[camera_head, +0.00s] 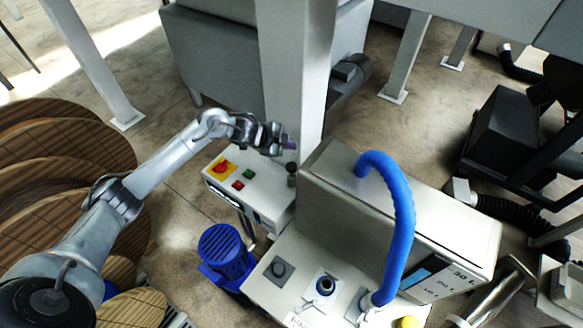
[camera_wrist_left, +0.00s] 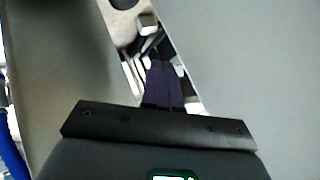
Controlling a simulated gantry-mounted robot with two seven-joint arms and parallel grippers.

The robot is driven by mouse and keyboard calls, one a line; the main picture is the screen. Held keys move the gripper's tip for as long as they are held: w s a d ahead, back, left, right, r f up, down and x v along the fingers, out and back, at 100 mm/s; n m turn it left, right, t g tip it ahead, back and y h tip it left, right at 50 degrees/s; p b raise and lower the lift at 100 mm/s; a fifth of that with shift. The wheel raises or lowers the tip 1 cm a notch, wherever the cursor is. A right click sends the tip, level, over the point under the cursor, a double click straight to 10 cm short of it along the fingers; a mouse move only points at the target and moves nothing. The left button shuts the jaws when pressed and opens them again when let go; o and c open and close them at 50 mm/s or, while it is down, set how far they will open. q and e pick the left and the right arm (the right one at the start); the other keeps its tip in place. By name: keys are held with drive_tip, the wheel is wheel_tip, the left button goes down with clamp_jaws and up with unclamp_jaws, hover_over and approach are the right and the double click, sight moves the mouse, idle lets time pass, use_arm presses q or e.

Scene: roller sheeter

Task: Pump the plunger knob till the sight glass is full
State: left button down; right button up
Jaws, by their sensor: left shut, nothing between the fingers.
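My left gripper (camera_head: 288,144) is shut and empty, its fingertips above the far right corner of the control box. The wrist view shows its dark fingers (camera_wrist_left: 163,85) together. A dark-topped knob (camera_head: 291,168) stands upright on the control box, just below the fingertips in the picture; it looks like the plunger knob, and I see a gap between them. A blue and white panel with a number scale (camera_head: 416,278) is on the front of the grey cabinet and may be the sight glass; its level is unclear. My right gripper is out of view.
The control box (camera_head: 222,187) carries red and green buttons. A grey post (camera_head: 296,80) rises close behind my gripper. A thick blue hose (camera_head: 399,215) arches over the cabinet (camera_head: 345,205). A blue motor (camera_head: 224,247) stands below. Wooden reels (camera_head: 60,135) are at left.

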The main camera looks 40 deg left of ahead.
use_arm(q)
drive_tip(key=b, duration=0.5)
hover_over(289, 167)
wheel_tip(289, 167, down, 5)
drive_tip(key=shift+d+f, duration=0.1)
drive_tip(key=shift+f+b, duration=0.5)
drive_tip(key=shift+f, duration=0.6)
idle(0.7)
drive_tip(key=shift+f, duration=0.15)
drive_tip(key=shift+f, duration=0.3)
idle(0.4)
